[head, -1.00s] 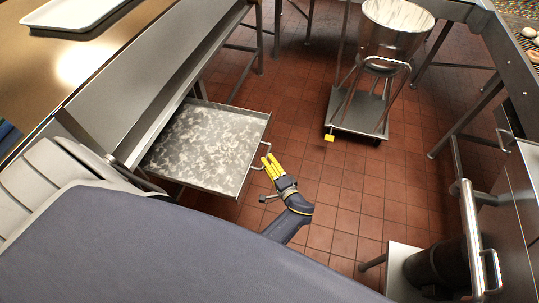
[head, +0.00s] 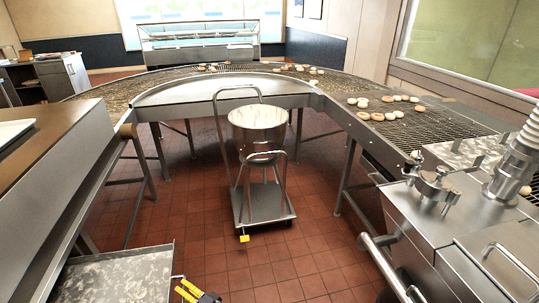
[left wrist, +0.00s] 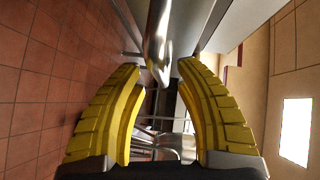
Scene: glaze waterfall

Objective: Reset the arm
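My left gripper (head: 190,289) shows at the bottom edge of the head view, its yellow fingers beside the handle of a pulled-out metal drawer (head: 118,276). In the left wrist view the two yellow fingers of my left gripper (left wrist: 157,68) stand apart. A shiny metal bar (left wrist: 158,40) shows between and beyond the fingertips; I cannot tell whether it touches them. Most of my left arm is cut off by the frame. My right gripper is not in view.
A metal bucket (head: 257,130) stands on a wheeled cart (head: 262,205) in the middle of the floor. A curved conveyor (head: 345,100) carries several doughnuts. A counter (head: 60,150) is at left and a steel machine (head: 440,220) at right. Red tiled floor (head: 185,205) lies clear around the cart.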

